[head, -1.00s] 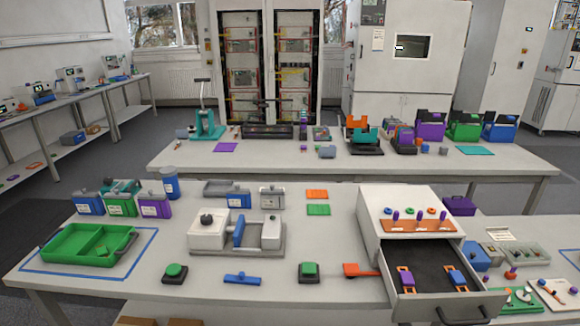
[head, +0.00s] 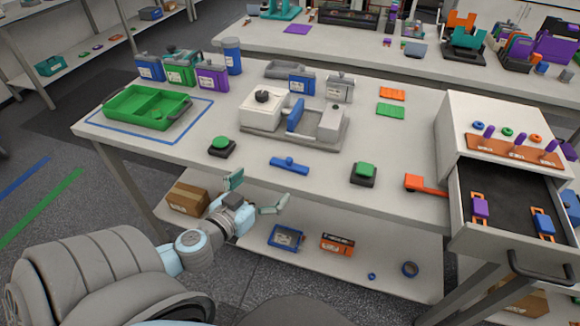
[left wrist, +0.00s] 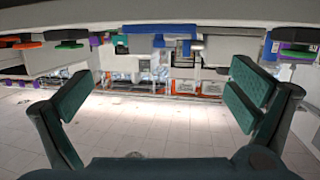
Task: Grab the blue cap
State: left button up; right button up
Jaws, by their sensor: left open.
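A blue piece with a small raised knob (head: 289,165) lies near the front edge of the table, between two green buttons on black bases; it looks like the blue cap. A blue shape (left wrist: 160,29), probably the same piece, shows at the top middle of the left wrist view. My left gripper (head: 257,193) is open and empty, in front of the table edge and left of the blue piece, apart from it. Its two green-padded fingers also show spread in the left wrist view (left wrist: 160,95). My right gripper is not in view.
The left green button (head: 221,146) and right green button (head: 364,173) flank the blue piece. A white fixture (head: 300,142) stands behind it. An orange-handled item (head: 426,184) and the open drawer (head: 508,236) are to the right. A lower shelf (head: 390,283) holds boxes.

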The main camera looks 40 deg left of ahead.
aim_at(288, 162)
pick_arm(q)
jog(key=x, duration=0.8)
jog(key=p+x, duration=0.1)
jog(key=x, duration=0.4)
jog(key=shift+w+d+r, duration=0.1)
jog(key=shift+w+r, duration=0.05)
jog(key=shift+r, duration=0.1)
jog(key=c, duration=1.5)
